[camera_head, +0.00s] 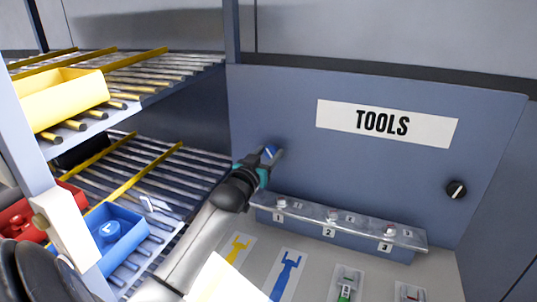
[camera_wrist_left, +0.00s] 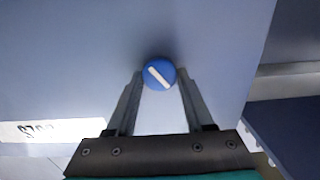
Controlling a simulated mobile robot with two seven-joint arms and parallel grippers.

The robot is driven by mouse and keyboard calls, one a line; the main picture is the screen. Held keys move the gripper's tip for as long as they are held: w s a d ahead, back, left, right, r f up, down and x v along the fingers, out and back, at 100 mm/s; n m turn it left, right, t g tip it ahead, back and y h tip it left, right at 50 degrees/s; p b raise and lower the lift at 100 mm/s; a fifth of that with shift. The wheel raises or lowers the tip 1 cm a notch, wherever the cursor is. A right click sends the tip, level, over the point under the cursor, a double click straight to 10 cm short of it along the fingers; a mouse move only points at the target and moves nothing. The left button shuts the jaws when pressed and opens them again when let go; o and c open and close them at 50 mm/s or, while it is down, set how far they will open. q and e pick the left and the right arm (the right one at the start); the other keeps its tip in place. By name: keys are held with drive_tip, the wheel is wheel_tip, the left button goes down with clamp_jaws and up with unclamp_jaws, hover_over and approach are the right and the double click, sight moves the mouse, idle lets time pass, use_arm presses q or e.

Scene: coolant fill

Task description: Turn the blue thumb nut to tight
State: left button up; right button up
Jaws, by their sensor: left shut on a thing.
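The blue thumb nut (camera_wrist_left: 158,74) sits on the blue-grey panel and has a white bar across its round face, slanted in the left wrist view. In the head view a bit of the nut (camera_head: 269,152) shows between the fingers. My left gripper (camera_head: 273,154) reaches to the panel's left part, below and left of the TOOLS sign. In the left wrist view the gripper's two fingers (camera_wrist_left: 160,82) are at the nut's two sides, shut on it. Any tight mark around the nut is not visible. My right gripper is not in view.
A black knob (camera_head: 456,190) is at the panel's right. Roller shelves at left hold a yellow bin (camera_head: 57,97), a blue bin (camera_head: 119,238) and a red bin (camera_head: 70,198). Tool outlines mark the bench.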

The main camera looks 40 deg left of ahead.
use_arm(q)
clamp_jaws()
drive_tip(key=shift+r+m+p, duration=0.1)
drive_tip(key=shift+m+p, duration=0.7)
drive_tip(key=shift+m, duration=0.1)
drive_tip(key=shift+m+p, duration=0.9)
drive_tip(key=shift+m, duration=0.3)
drive_tip(key=shift+d+m+p, duration=0.1)
drive_tip(key=shift+m+p, duration=0.55)
drive_tip(key=shift+m, duration=0.55)
drive_tip(key=shift+m+p, duration=0.45)
drive_tip(key=shift+m, duration=1.05)
